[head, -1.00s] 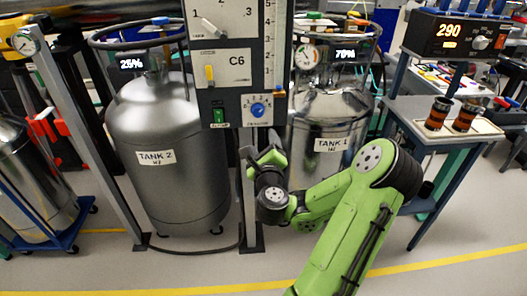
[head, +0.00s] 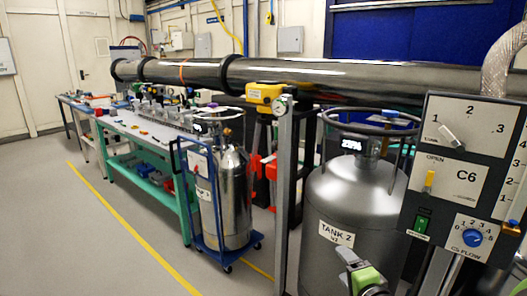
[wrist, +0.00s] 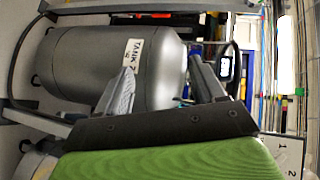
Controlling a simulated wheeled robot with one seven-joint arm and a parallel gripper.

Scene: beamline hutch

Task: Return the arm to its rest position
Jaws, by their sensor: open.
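My gripper (wrist: 163,84) is open in the wrist view, with its two grey fingers spread and nothing between them. Tank 2 (wrist: 85,65), a grey metal cylinder with a white label, lies sideways in that view beyond the fingers. I cannot tell the exact gap to it. In the head view, part of my gripper (head: 358,268) shows at the bottom edge, in front of tank 2 (head: 335,205). Most of my arm is out of the head view.
A smaller tank on a blue cart (head: 228,205) stands left of a grey post (head: 284,190). A long dark beam pipe (head: 190,72) runs above. Open floor (head: 105,240) lies at the left.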

